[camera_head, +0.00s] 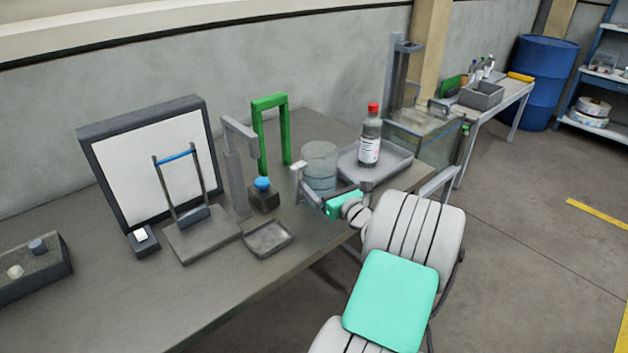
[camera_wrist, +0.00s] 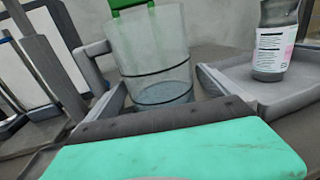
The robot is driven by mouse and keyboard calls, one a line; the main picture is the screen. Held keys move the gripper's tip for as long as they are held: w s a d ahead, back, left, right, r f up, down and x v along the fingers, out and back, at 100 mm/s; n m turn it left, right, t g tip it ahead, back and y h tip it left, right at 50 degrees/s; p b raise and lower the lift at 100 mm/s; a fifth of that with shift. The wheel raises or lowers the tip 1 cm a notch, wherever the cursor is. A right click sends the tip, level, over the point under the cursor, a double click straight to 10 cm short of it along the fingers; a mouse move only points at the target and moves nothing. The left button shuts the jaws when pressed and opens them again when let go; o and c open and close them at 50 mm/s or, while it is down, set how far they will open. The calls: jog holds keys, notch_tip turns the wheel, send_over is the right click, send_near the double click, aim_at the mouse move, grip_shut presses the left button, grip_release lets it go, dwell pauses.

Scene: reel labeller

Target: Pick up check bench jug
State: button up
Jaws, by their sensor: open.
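The check bench jug (camera_head: 320,160) is a clear cylinder standing upright on the grey bench. In the wrist view the jug (camera_wrist: 148,45) has two dark lines around it, some liquid low inside, and a grey handle at its left. My gripper (camera_head: 332,183) is at the near side of the jug, jaws open. In the wrist view the fingers of my gripper (camera_wrist: 160,86) reach forward on either side of the jug's lower part. I cannot tell whether either finger touches it. The lowest part of the jug is hidden behind the gripper body.
A red-capped bottle (camera_head: 370,138) stands on a grey tray (camera_head: 398,160) right of the jug. A green frame (camera_head: 270,125) stands behind left, with a grey post (camera_head: 238,175) and a blue-knobbed block (camera_head: 263,192). A small empty tray (camera_head: 268,238) lies in front left.

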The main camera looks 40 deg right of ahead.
jog(key=shift+w+d, duration=0.15)
jog(key=shift+w, duration=0.85)
jog(key=c, duration=1.6)
jog(key=shift+c, duration=0.6)
jog(key=shift+r, duration=0.15)
